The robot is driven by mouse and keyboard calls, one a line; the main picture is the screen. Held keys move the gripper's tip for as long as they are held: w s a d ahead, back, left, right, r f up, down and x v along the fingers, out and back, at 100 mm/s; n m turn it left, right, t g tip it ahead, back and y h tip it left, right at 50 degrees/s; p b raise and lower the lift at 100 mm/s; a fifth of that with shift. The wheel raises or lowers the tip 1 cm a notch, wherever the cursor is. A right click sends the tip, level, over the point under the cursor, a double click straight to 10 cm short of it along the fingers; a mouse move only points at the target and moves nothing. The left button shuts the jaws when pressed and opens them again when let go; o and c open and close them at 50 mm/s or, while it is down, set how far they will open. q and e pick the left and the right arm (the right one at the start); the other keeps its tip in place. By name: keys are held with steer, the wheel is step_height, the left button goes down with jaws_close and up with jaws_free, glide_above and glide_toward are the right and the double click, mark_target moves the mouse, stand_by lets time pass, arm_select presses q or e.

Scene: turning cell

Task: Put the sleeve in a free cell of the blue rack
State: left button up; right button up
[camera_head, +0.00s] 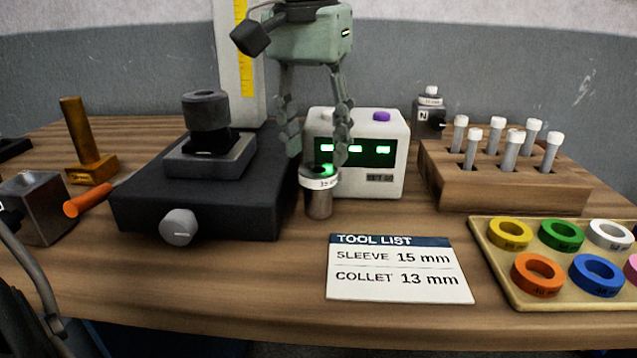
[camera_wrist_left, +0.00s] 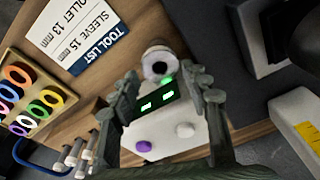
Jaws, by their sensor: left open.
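A short metal cylinder with a white printed band (camera_head: 319,200), which looks like the sleeve, stands upright on the table in front of the white display box. In the left wrist view its white rim and dark bore (camera_wrist_left: 157,62) show from above. The band's print is too small to read surely. My left gripper (camera_head: 317,152) is open and points down, its fingertips just above and around the cylinder's top. I cannot tell whether they touch it. In the left wrist view the open fingers (camera_wrist_left: 171,88) have nothing clearly between them. No blue rack is recognisable, and my right gripper is not in view.
The white display box (camera_head: 394,160) stands close behind the cylinder; a black fixture (camera_head: 240,212) is close on its left. A tool list card (camera_head: 400,290) lies in front. A wooden rack of tubes (camera_head: 500,190) and a tray of coloured rings (camera_head: 488,262) are right.

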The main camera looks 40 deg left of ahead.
mark_target(318, 191)
arm_select(q)
steer(key=f, duration=0.5)
steer(key=shift+w+f, duration=0.25)
steer(key=shift+w, duration=0.1)
steer(key=shift+c, duration=0.3)
steer(key=shift+r, duration=0.1)
jaws_close()
